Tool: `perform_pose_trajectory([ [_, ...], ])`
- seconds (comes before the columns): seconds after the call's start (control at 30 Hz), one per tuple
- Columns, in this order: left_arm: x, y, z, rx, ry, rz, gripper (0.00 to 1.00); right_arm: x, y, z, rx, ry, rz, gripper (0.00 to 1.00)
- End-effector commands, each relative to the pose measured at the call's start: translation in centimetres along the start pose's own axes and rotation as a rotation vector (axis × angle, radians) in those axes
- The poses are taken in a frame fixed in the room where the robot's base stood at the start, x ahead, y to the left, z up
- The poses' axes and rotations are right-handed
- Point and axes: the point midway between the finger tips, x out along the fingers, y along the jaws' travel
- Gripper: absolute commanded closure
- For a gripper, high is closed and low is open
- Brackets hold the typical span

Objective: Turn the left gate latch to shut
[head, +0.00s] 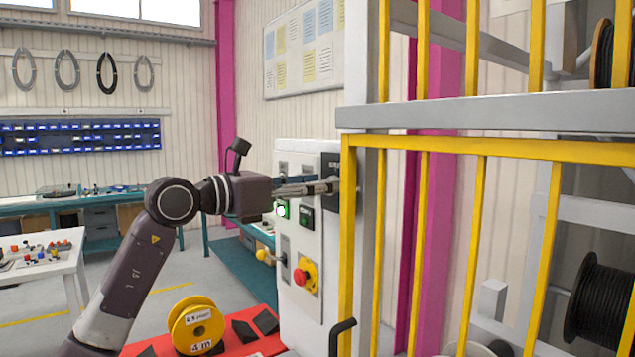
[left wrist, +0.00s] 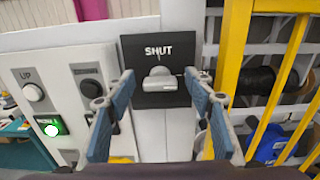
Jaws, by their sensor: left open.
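The left gate latch shows in the left wrist view as a black plate (left wrist: 130,52) marked "SHUT" with a grey knob (left wrist: 160,80) on it. The knob's wide grip lies about level across the plate. In the head view the plate (head: 331,163) is at the top right of the white panel, partly hidden by my gripper. My left gripper (head: 335,186) points at the plate; in the wrist view its two blue-grey fingers (left wrist: 157,98) are open, one on each side of the knob. I cannot tell whether they touch it. My right gripper is out of view.
The yellow gate (head: 348,250) stands right of the panel. A yellow reel (head: 196,322) sits on a red surface below.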

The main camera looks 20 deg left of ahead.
Motion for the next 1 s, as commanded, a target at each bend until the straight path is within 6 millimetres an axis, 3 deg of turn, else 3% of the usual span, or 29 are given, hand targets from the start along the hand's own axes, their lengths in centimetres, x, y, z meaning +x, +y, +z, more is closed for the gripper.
perform_pose_trajectory([
  [0.07, -0.02, 0.01, -0.01, 0.000, 0.000, 0.000, 0.53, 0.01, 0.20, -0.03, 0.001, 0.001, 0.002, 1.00],
  [0.43, -0.04, 0.02, -0.02, 0.000, 0.000, 0.000, 0.93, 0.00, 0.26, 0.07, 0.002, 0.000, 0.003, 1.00],
  [0.73, -0.05, 0.06, 0.02, -0.042, 0.000, 0.001, 0.93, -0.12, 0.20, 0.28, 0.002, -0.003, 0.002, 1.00],
  [1.0, -0.05, 0.19, 0.01, -0.208, 0.002, 0.002, 0.93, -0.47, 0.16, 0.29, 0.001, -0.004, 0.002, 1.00],
])
